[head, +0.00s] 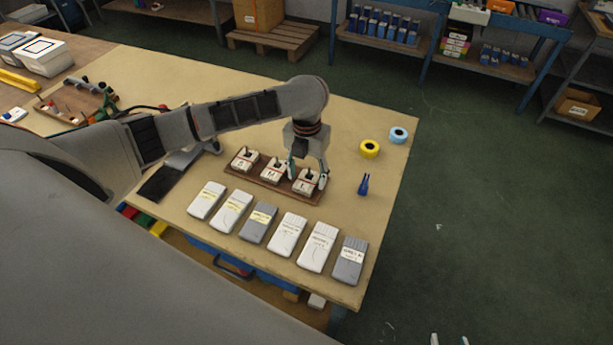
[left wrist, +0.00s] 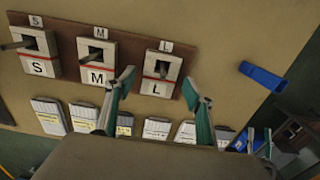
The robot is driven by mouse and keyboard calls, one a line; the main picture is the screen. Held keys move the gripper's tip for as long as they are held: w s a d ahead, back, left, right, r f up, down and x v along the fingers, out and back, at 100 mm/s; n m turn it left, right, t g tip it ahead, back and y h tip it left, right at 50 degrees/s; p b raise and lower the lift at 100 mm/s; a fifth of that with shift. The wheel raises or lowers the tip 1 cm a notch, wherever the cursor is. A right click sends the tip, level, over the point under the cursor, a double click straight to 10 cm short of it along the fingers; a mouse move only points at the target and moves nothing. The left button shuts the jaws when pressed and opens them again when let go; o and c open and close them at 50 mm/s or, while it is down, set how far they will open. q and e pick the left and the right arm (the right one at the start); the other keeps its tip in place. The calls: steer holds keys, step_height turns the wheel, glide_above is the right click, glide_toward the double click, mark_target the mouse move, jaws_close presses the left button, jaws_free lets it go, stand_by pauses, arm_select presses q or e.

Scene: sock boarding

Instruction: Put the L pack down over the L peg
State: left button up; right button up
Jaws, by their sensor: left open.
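The L pack (head: 307,181) is a white block with a red stripe and a black L. It stands at the right end of the brown board, and it also shows in the left wrist view (left wrist: 155,88). The L peg (left wrist: 162,68) is a grey post showing in the pack's dark square opening, so the pack appears to sit around it. My left gripper (head: 308,182) is open, with one teal-lined finger on each side of the L pack in the head view. My right gripper (head: 449,340) shows only its fingertips, apart, at the bottom edge.
The brown board (left wrist: 75,73) also holds the M pack (left wrist: 98,62) and S pack (left wrist: 38,53). Several white and grey packets (head: 288,235) lie along the near table edge. A blue object (head: 363,184), yellow roll (head: 369,149) and blue roll (head: 398,135) are to the right.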

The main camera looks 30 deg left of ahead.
mark_target(307, 181)
arm_select(q)
step_height(307, 181, up, 11)
steer(key=shift+r, duration=0.15)
stand_by(0.7)
